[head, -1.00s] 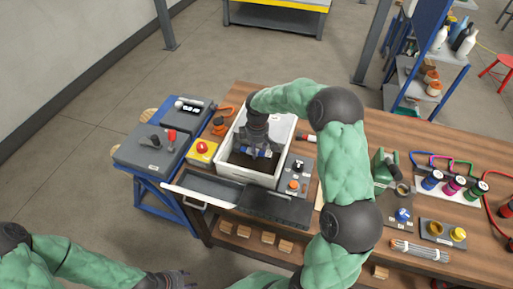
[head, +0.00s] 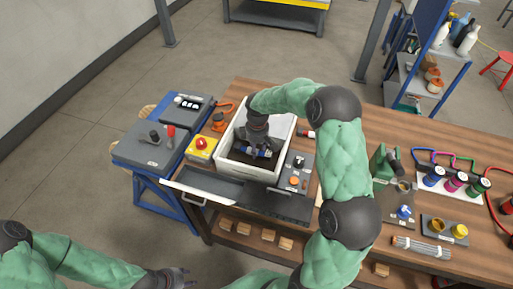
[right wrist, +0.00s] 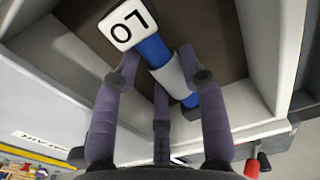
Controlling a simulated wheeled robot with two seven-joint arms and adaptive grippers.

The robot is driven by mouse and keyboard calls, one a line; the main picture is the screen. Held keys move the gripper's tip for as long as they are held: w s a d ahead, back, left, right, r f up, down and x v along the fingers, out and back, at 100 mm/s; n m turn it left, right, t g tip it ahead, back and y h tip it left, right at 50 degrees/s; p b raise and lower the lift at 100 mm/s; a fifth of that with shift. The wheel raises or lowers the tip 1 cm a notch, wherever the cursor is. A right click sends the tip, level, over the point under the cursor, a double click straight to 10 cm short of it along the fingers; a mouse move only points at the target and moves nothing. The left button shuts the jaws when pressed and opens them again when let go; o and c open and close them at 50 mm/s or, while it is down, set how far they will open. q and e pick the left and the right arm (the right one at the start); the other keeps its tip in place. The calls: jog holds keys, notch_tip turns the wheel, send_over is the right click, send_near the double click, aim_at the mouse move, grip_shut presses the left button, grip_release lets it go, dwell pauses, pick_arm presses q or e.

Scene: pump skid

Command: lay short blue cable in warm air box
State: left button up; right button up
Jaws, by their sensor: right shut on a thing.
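The warm air box (head: 250,174) is a white open-topped box with a dark inside, standing on the wooden bench. My right gripper (head: 256,150) reaches down into it and is shut on the short blue cable (right wrist: 152,50). In the right wrist view the cable has a white end tag and a white band, and lies slanted between the fingers (right wrist: 160,78). The box's dark floor shows behind it; I cannot tell whether the cable touches it. My left gripper (head: 182,277) is empty at the lower left, away from the bench, with its fingers apart.
A dark tray-like flap with a handle (head: 194,200) lies in front of the box. A yellow block with a red button (head: 202,147) stands left of it, a grey switch panel (head: 299,170) right of it. Colored spools (head: 455,184) stand further right.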

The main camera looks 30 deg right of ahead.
jog(key=shift+f+b, duration=0.7)
jog(key=shift+f, duration=0.65)
jog(key=o, duration=1.2)
notch_tip(320, 180, up, 12)
jog(key=shift+s, duration=0.1)
jog(key=shift+d+f, duration=0.1)
